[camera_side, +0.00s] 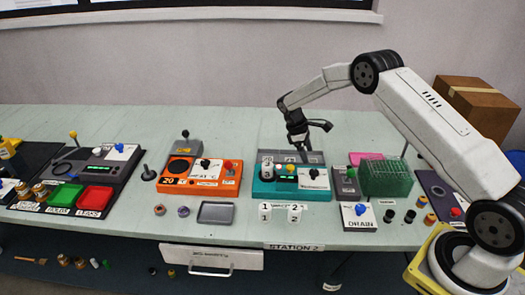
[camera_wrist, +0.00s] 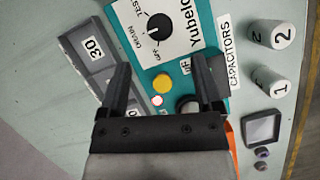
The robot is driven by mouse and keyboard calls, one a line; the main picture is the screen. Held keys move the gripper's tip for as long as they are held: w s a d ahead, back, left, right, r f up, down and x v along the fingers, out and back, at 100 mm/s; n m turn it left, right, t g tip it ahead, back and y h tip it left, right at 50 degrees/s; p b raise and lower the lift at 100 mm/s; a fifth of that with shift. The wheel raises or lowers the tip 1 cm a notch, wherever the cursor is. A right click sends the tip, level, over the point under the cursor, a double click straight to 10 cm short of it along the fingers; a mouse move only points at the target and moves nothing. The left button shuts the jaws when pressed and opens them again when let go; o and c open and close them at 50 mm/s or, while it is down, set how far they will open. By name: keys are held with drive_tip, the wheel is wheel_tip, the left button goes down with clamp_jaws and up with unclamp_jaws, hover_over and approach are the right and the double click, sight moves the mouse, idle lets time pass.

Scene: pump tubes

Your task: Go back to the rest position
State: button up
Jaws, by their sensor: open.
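My gripper (camera_side: 300,138) hangs above the back of the teal device (camera_side: 290,194) at the middle of the bench. In the wrist view its two dark fingers (camera_wrist: 160,78) are spread apart, with nothing held between them. The teal device (camera_wrist: 165,62) lies below them, with a black knob (camera_wrist: 153,31) on a white panel, a yellow button (camera_wrist: 162,84) and a small lit red spot. The right finger hides part of the device. In the side view a white piece marked 3 (camera_side: 267,169) stands at the device's left end.
White pieces marked 1 (camera_side: 265,211) and 2 (camera_side: 294,214) stand in front of the device. An orange device (camera_side: 235,184) and a grey tray (camera_side: 216,212) are to the left. A green rack (camera_side: 386,178) and a cardboard box (camera_side: 478,105) are to the right.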

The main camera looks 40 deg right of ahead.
drive_tip(key=shift+r, duration=0.15)
drive_tip(key=s+a+r+m+t+y, duration=0.1)
drive_tip(key=s+a+r+m+t, duration=0.25)
drive_tip(key=s+a+r, duration=0.6)
drive_tip(key=s+a+r+m+t, duration=0.1)
drive_tip(key=s+a, duration=0.2)
drive_tip(key=s, duration=0.3)
drive_tip(key=s+a+r+m+t+y, duration=0.1)
drive_tip(key=s+a+t, duration=0.1)
drive_tip(key=s, duration=0.5)
drive_tip(key=shift+a+r, duration=0.35)
drive_tip(key=shift+a, duration=0.3)
